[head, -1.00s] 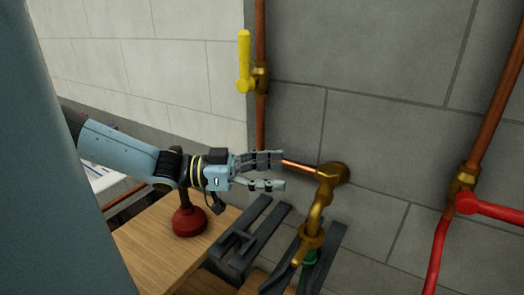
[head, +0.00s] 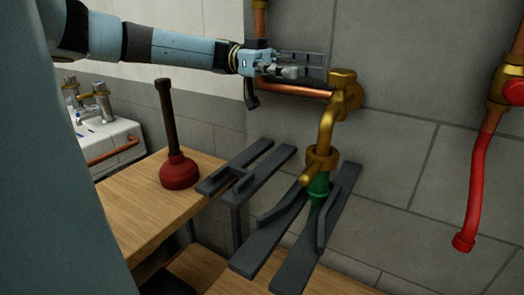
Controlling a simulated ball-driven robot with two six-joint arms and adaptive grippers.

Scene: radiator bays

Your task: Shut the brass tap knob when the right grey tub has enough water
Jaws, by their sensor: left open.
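The brass tap (head: 328,130) stands out from the grey wall, with its spout pointing down over a green piece (head: 319,185). A rounded brass top (head: 342,76) sits at its upper end; I cannot tell if this is the knob. My left gripper (head: 312,67) is open, its fingers pointing right, just left of that top. From this angle I cannot tell whether they touch. No grey tub or water level can be made out. My right gripper is not in view.
A red plunger (head: 180,171) stands on the wooden surface (head: 140,208) at left. Dark grey brackets (head: 262,250) lie below the tap. A copper pipe (head: 295,90) runs along the wall. A red pipe (head: 476,190) hangs at right. A white basin (head: 112,148) is at far left.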

